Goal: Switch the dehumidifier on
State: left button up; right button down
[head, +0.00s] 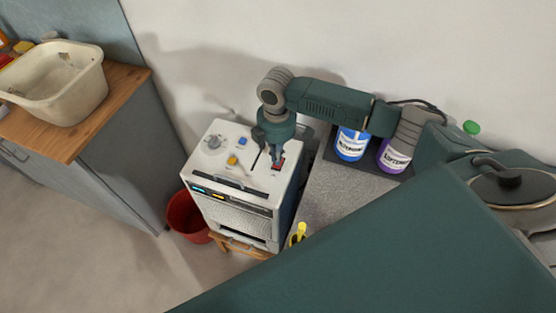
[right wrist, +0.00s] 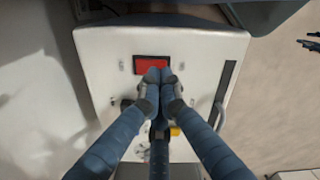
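My right gripper (head: 275,160) points down at the red switch. In the right wrist view its fingertips (right wrist: 160,76) are together with nothing between them, at the edge of the red switch (right wrist: 151,64). I cannot tell whether they touch it. A dark forked shape at that view's right edge may be my left gripper (right wrist: 312,42).
A blue-labelled bottle (head: 351,144) and a purple bottle (head: 394,153) stand right of the dehumidifier by the wall. A red bucket (head: 187,217) is on the floor, left. A cabinet with a cream basin (head: 85,98) stands further left.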

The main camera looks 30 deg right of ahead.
pick_arm(q)
jog(key=shift+d, duration=0.3)
